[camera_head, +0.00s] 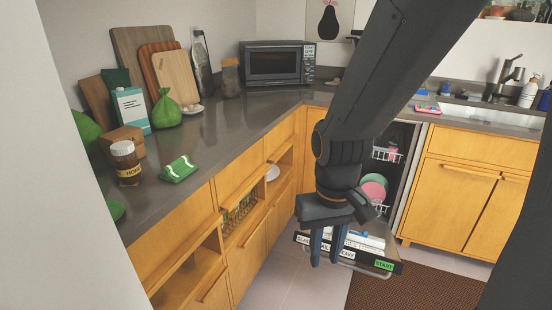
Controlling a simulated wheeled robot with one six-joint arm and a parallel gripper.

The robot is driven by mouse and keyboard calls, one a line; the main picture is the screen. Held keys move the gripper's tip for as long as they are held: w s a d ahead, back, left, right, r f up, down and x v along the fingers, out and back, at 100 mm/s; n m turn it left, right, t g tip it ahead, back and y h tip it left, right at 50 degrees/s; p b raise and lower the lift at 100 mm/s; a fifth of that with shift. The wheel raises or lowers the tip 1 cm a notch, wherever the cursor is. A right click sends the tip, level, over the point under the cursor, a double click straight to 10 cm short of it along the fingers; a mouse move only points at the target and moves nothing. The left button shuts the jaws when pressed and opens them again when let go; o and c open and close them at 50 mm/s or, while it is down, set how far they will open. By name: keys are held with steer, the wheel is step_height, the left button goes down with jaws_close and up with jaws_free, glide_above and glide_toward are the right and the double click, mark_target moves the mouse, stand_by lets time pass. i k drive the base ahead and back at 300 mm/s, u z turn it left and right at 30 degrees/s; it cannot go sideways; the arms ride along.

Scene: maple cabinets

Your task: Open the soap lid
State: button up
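The dishwasher stands open at centre right, its door (384,261) lowered and its front edge carrying printed labels and a green START mark. White parts (366,240) show on the door's inner face. They may belong to the soap compartment, but they are too small and too covered to tell whether a lid is open or shut. My gripper (326,256) points down in front of the door's left part, its two blue fingers apart with nothing seen between them. My arm and gripper hide part of the door and the dishwasher's inside.
Dishwasher racks (385,154) hold pink and green dishes (374,189) behind my arm. Wooden cabinets with open shelves (240,215) stand to the left, and sink cabinets (460,200) to the right. A brown mat (420,290) lies in front; pale floor (295,285) is clear to its left.

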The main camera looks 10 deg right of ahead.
mark_target(365, 233)
steer(key=k, duration=0.5)
steer(key=z, duration=2.15)
steer(key=i, duration=1.45)
steer(key=u, duration=2.15)
